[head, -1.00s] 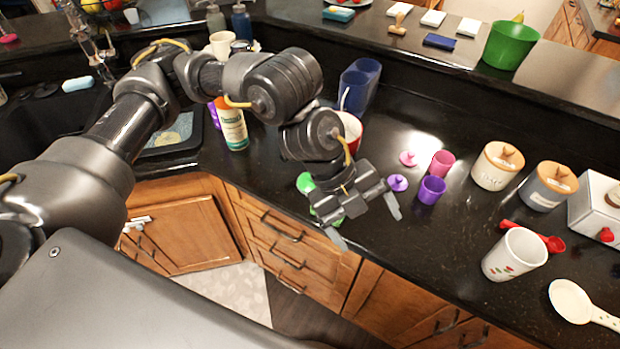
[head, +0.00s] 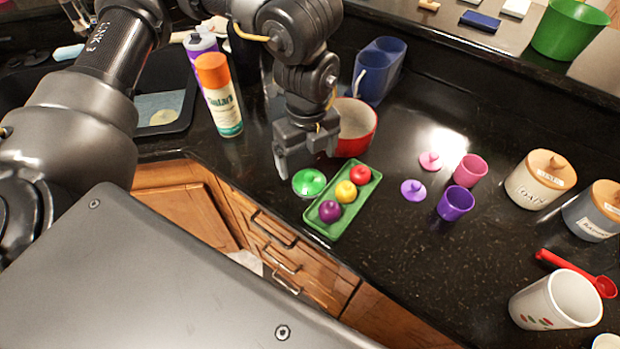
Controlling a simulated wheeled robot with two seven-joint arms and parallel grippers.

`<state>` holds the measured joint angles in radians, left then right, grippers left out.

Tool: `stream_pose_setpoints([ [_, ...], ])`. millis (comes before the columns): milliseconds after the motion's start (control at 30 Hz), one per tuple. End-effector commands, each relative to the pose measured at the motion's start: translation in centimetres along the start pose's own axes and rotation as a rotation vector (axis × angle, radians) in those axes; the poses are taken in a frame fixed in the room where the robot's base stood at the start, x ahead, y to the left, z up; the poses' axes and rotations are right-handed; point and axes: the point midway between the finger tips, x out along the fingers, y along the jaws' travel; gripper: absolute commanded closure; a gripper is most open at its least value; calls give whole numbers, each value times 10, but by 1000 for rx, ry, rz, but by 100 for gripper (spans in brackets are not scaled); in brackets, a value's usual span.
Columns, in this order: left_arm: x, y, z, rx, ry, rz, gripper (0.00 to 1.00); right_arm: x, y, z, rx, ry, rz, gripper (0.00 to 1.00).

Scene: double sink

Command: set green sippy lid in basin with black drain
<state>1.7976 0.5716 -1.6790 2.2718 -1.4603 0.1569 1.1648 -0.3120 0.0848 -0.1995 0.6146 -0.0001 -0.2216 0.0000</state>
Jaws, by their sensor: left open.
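My left gripper (head: 306,160) points down just behind and above the lid. Its fingers are apart with nothing between them, and I cannot tell whether they touch the lid. A dark sink basin (head: 184,121) is at the left, with a pale patterned patch on its floor. More dark sink shows at the far left, partly behind my left arm. I cannot make out a black drain. My right gripper is out of view.
An orange-capped can (head: 219,96) and a purple-white bottle (head: 198,50) stand between lid and basin. Purple (head: 455,204) and pink cups are right.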

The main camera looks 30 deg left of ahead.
Motion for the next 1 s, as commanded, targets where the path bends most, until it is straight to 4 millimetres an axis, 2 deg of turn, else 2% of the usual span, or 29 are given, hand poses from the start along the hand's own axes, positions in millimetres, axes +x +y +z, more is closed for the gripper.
stream_pose_setpoints([
  [100,9,0,-1,3,0,0,10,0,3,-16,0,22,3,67],
  [233,11,-1,-1,5,0,-2,10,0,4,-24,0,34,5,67],
  [367,20,-2,-3,6,2,2,10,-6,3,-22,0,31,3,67],
  [500,41,-2,-4,5,3,4,10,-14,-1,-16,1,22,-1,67],
  [633,57,-3,-3,6,2,0,10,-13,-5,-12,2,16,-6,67],
  [933,63,-3,-3,6,0,-2,10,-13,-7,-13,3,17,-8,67],
  [1000,62,-3,-3,6,0,-2,19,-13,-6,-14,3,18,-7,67],
])
